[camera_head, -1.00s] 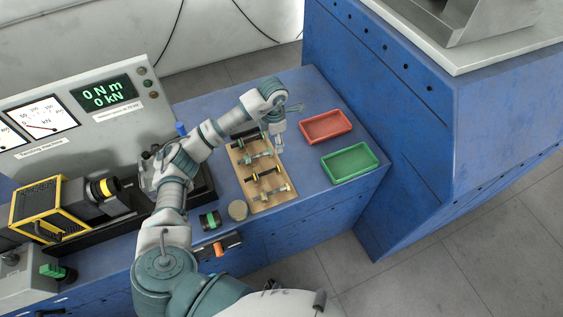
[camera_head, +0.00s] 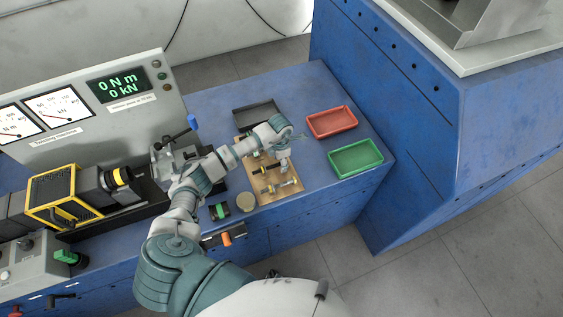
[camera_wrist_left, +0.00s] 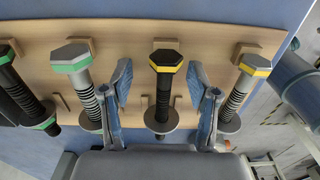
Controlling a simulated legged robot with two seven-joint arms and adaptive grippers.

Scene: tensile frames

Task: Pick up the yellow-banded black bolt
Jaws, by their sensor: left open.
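The yellow-banded black bolt (camera_wrist_left: 163,85) lies on the wooden board in the left wrist view, its hexagonal head with the yellow band at the top. It also shows in the head view (camera_head: 264,170), partly behind my arm. My left gripper (camera_wrist_left: 159,76) is open, with one finger on each side of this bolt's shaft and gaps between. In the head view the gripper (camera_head: 285,164) is over the board's right side. I cannot tell its exact height. My right gripper is not in view.
The board (camera_wrist_left: 225,30) also holds a green-banded silver bolt (camera_wrist_left: 84,80), a yellow-banded silver bolt (camera_wrist_left: 240,92) and a green-banded black bolt (camera_wrist_left: 20,95). Red (camera_head: 331,132) and green (camera_head: 356,171) trays stand to the right; a dark tray (camera_head: 256,115) lies behind.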

